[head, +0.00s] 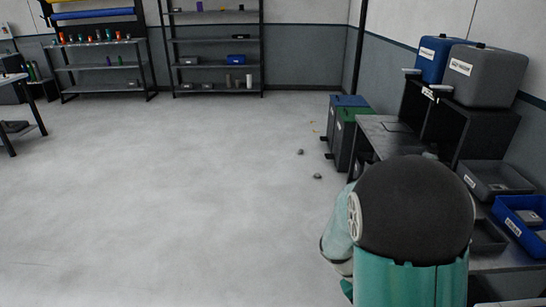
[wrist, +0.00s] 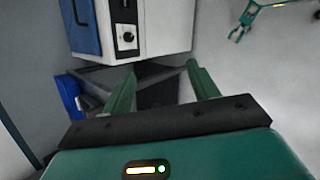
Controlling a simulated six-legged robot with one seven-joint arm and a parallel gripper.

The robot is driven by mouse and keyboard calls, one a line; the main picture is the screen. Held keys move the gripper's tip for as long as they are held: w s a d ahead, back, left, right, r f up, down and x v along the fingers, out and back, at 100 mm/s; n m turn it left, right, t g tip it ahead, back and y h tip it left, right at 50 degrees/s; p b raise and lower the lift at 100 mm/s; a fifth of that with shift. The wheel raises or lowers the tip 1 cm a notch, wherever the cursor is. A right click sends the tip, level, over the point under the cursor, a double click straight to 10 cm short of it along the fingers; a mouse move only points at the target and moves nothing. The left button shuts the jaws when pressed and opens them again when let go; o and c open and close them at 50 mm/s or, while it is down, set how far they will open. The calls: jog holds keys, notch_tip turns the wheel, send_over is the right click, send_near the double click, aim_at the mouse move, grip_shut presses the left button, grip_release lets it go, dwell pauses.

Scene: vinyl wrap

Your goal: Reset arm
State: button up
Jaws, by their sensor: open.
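My gripper (wrist: 162,82) shows in the wrist view with its two green fingers apart and nothing between them. Beyond the fingertips is a light grey box-shaped unit (wrist: 168,30) with a black knob and a blue panel on its left. A dark surface shows between and below the fingers. In the head view my arm, with a black rounded joint and teal links, fills the lower right, and the gripper itself cannot be made out there.
A workbench (head: 378,131) along the right wall holds a blue box (head: 437,61), a grey box (head: 484,77) and a blue tray (head: 511,226). Blue and green bins (head: 346,140) stand beside it. Two small dark objects (head: 317,176) lie on the floor. Shelves (head: 216,45) line the back wall. The middle floor is clear.

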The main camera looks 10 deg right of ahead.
jog(key=s+a+r+t+y, duration=0.3)
jog(key=a+r+t, duration=0.2)
jog(key=a+r, duration=0.3)
jog(key=s+a+r+t+y, duration=0.3)
jog(key=a+r, duration=0.6)
jog(key=r, duration=0.5)
jog(key=shift+a+r+t+y, duration=0.2)
jog(key=shift+t+y, duration=0.3)
jog(key=shift+t, duration=0.4)
